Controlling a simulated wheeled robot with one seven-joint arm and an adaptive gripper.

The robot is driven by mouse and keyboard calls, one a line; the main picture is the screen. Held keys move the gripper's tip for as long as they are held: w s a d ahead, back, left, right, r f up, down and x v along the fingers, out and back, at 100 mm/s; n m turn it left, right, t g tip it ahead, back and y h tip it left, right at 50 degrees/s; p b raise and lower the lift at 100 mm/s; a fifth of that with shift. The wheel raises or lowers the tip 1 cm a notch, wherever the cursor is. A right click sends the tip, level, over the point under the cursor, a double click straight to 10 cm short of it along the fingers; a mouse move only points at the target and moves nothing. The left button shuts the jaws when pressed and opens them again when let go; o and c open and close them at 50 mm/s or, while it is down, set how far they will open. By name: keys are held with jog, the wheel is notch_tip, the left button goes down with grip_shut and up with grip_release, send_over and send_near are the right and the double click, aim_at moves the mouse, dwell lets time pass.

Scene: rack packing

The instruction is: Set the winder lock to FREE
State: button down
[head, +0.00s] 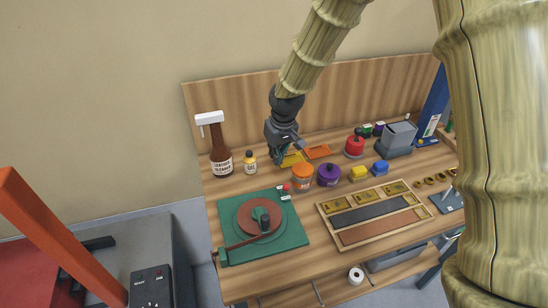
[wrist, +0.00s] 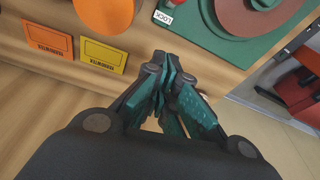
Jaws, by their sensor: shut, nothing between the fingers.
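The winder is a green base (head: 288,232) with a round red-brown disc (head: 248,228) and a crank arm, on the front left of the bench. Its lock (head: 286,188) is a small part with red and white patches at the base's back right corner; its setting is too small to read. In the wrist view the green base (wrist: 213,42) shows at the top, with a white label (wrist: 164,17) that seems to read LOCK. My gripper (head: 292,152) is shut and empty, behind the winder and apart from it. Its closed fingers (wrist: 165,65) show in the wrist view.
A brown spray bottle (head: 220,150) and a small yellow bottle (head: 250,162) stand behind the winder. A wooden tray (head: 322,222) lies to the right. Yellow and orange cards lie near my gripper.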

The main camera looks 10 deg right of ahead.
jog(key=s+d+r+b, duration=0.1)
jog(key=s+r+b, duration=0.1)
jog(key=s+r, duration=0.3)
jog(key=shift+s+r, duration=0.2)
jog(key=shift+d, duration=0.1)
dwell(0.4)
